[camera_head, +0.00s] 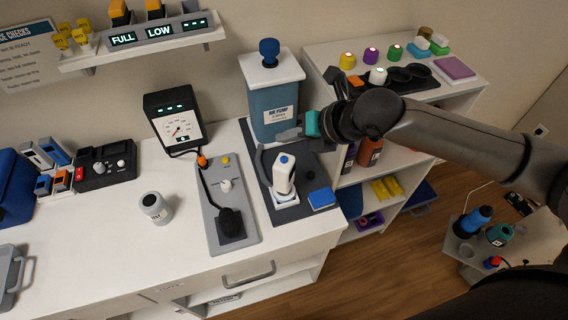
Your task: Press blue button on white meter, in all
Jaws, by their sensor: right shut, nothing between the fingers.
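A small white upright device (283,178) with a blue button (284,159) on its top stands on a white pad on the dark pump base. Behind it is the blue-grey pump (268,108) with a white lid and a blue knob (269,51). A gauge with a white dial (178,128) in a black case stands to the left; I see no blue button on it. My right gripper (285,133) is shut and empty, pointing left in front of the pump. In the picture it lies just above the blue button, apart from it. My left gripper is out of view.
A blue block (322,198) lies on the base's front right. A grey plate (222,205) with a cable and black plug is left of it. A white cylinder (154,207) and a black control box (106,164) stand farther left.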

